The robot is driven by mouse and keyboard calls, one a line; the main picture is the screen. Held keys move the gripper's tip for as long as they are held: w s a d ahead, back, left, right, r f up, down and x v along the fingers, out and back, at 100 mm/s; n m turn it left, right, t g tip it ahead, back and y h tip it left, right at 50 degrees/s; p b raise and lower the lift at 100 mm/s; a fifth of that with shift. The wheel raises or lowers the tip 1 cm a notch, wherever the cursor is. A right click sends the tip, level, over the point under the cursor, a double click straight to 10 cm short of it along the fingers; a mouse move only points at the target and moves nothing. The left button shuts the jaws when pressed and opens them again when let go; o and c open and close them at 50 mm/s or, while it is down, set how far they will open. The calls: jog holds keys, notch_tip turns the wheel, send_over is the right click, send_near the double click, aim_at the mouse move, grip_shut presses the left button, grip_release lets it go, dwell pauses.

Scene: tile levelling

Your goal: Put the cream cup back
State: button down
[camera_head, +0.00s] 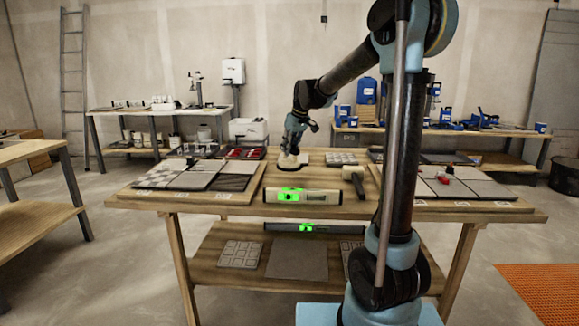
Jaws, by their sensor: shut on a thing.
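The cream cup (289,161) is a small pale shape near the back middle of the wooden workbench (315,212). My gripper (291,148) points down at it from above and is shut on it. The cup is at or just above a small dark patch on the bench top; I cannot tell whether it touches. The fingers are too small to see clearly.
A level (325,197) with a green window lies at the bench's front edge. A mallet (354,182) lies right of the cup. Tiled boards (200,176) cover the left side, and more grey tiles (450,186) the right. A red-lined tray (245,153) stands behind left.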

aim_at(289, 160)
jog(key=shift+f, duration=2.8)
jog(key=c, duration=1.5)
grip_release()
